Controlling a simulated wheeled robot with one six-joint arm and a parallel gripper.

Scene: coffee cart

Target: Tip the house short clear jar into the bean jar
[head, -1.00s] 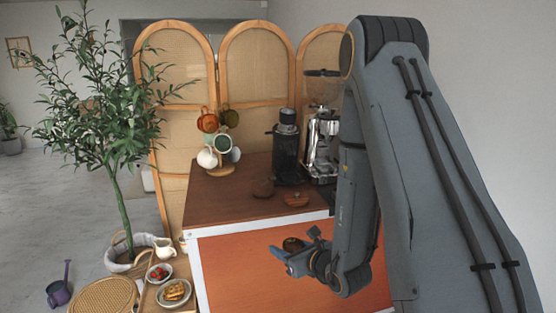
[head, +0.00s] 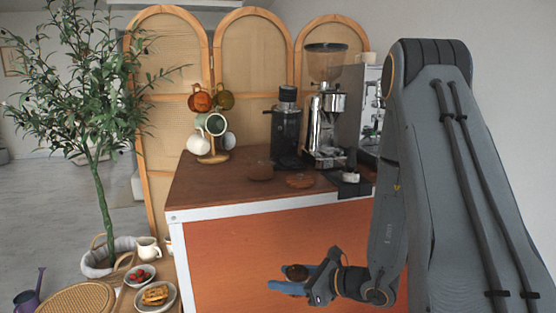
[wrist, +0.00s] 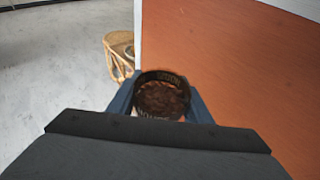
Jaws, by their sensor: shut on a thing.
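My gripper (head: 296,280) is shut on a short clear jar (head: 297,271), low in front of the cart's orange front panel. In the wrist view the jar (wrist: 161,95) sits between the blue fingers, mouth toward the camera, with dark brown contents inside. It looks roughly upright. On the wooden counter stands a low, clear-looking jar with brown contents (head: 260,171), perhaps the bean jar. A flat round brown thing (head: 299,181) lies to its right. My gripper is below and in front of both, well apart from them.
A black grinder (head: 287,135) and a chrome grinder with a hopper (head: 325,110) stand at the counter's back. A mug tree (head: 212,157) stands left. The counter's white front edge (head: 250,209) lies above my gripper. Plates with food (head: 157,295) sit lower left.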

